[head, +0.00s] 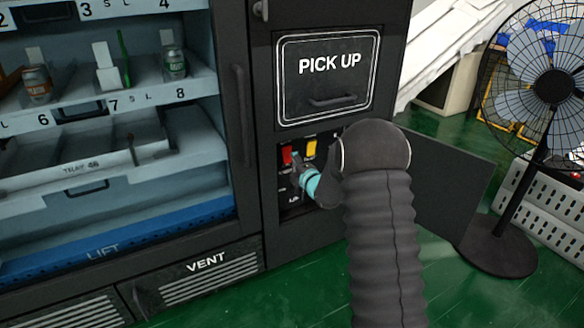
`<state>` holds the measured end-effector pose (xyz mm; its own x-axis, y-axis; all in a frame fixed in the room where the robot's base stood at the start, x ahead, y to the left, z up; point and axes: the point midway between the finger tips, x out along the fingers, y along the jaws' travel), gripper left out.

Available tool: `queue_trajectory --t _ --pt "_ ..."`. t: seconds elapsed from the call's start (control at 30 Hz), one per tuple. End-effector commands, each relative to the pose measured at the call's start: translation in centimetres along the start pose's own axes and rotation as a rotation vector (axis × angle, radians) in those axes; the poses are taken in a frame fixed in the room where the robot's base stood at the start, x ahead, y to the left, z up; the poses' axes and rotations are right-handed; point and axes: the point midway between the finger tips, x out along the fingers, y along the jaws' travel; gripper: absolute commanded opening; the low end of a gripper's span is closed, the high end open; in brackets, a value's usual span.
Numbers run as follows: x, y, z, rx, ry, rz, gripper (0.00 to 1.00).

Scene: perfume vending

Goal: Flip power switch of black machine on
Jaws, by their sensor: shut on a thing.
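The black machine (242,130) fills the left and middle of the head view. Below its PICK UP hatch (325,80), a small compartment stands open, its dark door (440,185) swung out to the right. Inside are a red part (287,155) and a yellow part (310,149) on a switch panel. My gripper (294,168) reaches into this compartment from the right, just below and beside the red part. Its fingers are shut on a small part of the panel. The fingers and my wrist hide much of the panel, so I cannot tell the switch's position.
Shelves (110,105) with several cans stand behind the machine's left front. A VENT grille (210,275) lies below. A black standing fan (500,245) and a white perforated crate (550,205) are at the right. Green floor (460,290) is free at the lower right.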

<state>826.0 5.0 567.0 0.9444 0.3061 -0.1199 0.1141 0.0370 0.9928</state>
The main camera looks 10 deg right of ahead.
Motion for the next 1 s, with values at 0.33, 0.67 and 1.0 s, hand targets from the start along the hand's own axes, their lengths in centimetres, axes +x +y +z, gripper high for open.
queue_trajectory --t 0.33,0.67,1.0 --pt "0.96 -1.13 -0.03 -0.002 0.001 0.086 0.0" --pt "1.0 -0.45 -0.02 0.0 0.001 0.09 0.0" --pt "1.0 -0.49 -0.04 0.0 0.001 0.089 0.0"
